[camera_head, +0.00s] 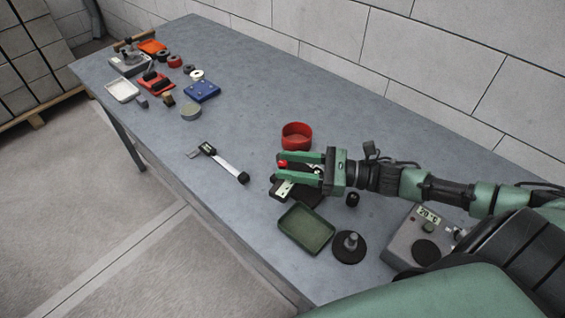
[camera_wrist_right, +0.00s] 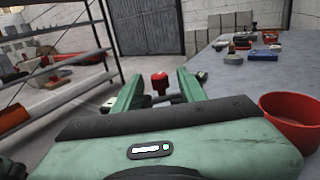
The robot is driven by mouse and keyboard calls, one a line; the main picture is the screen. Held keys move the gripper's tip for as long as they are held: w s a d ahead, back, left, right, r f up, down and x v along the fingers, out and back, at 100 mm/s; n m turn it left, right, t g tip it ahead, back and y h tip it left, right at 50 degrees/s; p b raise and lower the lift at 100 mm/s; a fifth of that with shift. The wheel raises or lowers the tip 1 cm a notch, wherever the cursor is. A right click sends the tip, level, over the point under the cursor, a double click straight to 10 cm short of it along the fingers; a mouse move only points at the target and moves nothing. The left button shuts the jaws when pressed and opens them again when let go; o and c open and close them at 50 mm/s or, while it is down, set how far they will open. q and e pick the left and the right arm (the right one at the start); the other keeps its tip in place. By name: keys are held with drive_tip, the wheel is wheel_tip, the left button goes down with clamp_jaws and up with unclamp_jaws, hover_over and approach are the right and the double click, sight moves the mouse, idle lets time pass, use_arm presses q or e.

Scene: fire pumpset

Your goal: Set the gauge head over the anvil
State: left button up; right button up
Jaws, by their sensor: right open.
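My right gripper (camera_head: 281,174) is over the table with its green fingers apart. A small red knob (camera_head: 283,163) shows between the fingertips. It also shows between the fingers in the right wrist view (camera_wrist_right: 160,82), on a dark part that I take to be the gauge head. I cannot tell whether the fingers touch it. A dark base with a light plate (camera_head: 285,188) is partly hidden under the gripper. Which piece is the anvil is not clear. A round black base with a grey peg (camera_head: 350,243) stands nearer the front. My left gripper is not in view.
A red bowl (camera_head: 296,136) is close beside the gripper. A green tray (camera_head: 306,229), a small black cylinder (camera_head: 352,199) and a grey box with a display (camera_head: 411,240) are nearby. A caliper-like tool (camera_head: 222,163) lies left. The table middle is clear.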

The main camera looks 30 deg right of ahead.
drive_tip(key=shift+x, duration=0.95)
clamp_jaws()
idle(0.8)
